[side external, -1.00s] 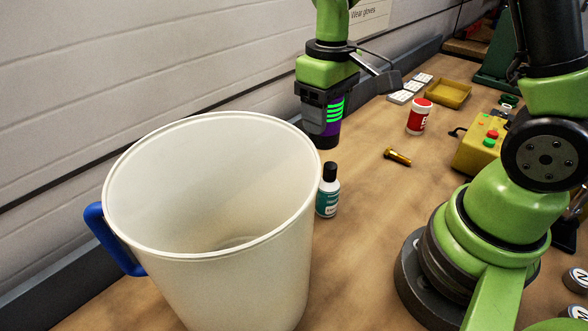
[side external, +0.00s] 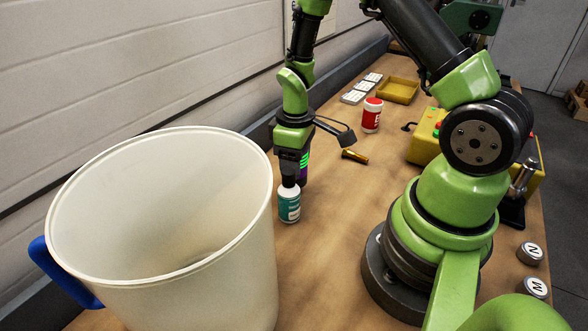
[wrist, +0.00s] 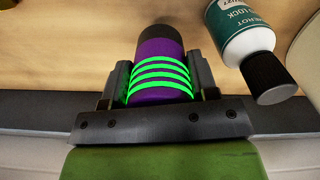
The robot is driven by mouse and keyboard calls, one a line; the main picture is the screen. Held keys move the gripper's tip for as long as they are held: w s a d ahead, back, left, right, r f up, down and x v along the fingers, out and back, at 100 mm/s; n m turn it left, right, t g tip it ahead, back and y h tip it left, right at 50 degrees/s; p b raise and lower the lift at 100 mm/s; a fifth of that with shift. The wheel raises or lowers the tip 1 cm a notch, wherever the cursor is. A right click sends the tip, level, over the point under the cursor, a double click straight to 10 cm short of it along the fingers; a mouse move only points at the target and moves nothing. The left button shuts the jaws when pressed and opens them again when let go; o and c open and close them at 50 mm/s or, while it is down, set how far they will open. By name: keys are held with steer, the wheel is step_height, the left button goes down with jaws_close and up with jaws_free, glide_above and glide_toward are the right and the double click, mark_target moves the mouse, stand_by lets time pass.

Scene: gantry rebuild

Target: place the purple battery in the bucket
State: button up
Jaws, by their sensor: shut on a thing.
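The purple battery (wrist: 162,58), with bright green stripes and a dark end, is between the two fingers of my gripper (wrist: 160,82) in the wrist view. My gripper is shut on it. In the side external view my gripper (side external: 294,160) points down and the battery (side external: 304,170) shows partly behind a teal-labelled bottle. Whether the battery touches the table cannot be told. The bucket (side external: 262,225) is large, off-white and open-topped, with a blue handle, at the lower left. It stands nearer the camera than my gripper. Its inner floor is partly visible.
The black-capped bottle (side external: 289,206) stands close to the battery; the wrist view shows it (wrist: 240,35) beside the right finger. A brass bolt (side external: 355,157), red-white jar (side external: 371,116), yellow tray (side external: 398,91) and yellow control box (side external: 425,140) lie beyond. A wall runs along the left.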

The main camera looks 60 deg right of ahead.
steer(key=shift+f, duration=1)
steer(key=o, duration=1.1)
steer(key=shift+f, duration=0.1)
steer(key=shift+o, duration=0.2)
step_height(320, 180, up, 12)
steer(key=shift+r, duration=0.1)
steer(key=s+a+r+m+t+y, duration=0.1)
steer(key=s+a+r+m+t, duration=0.2)
steer(key=s+r, duration=0.3)
steer(key=s+a+r+m+t, duration=0.3)
steer(key=s+a+r, duration=0.3)
steer(key=r, duration=0.3)
steer(key=shift+s+a+r+t+y, duration=0.25)
steer(key=shift+t+y, duration=0.15)
steer(key=shift+t, duration=0.1)
steer(key=shift+o, duration=0.5)
steer(key=shift+s+a+m, duration=0.15)
steer(key=shift+s+m, duration=0.15)
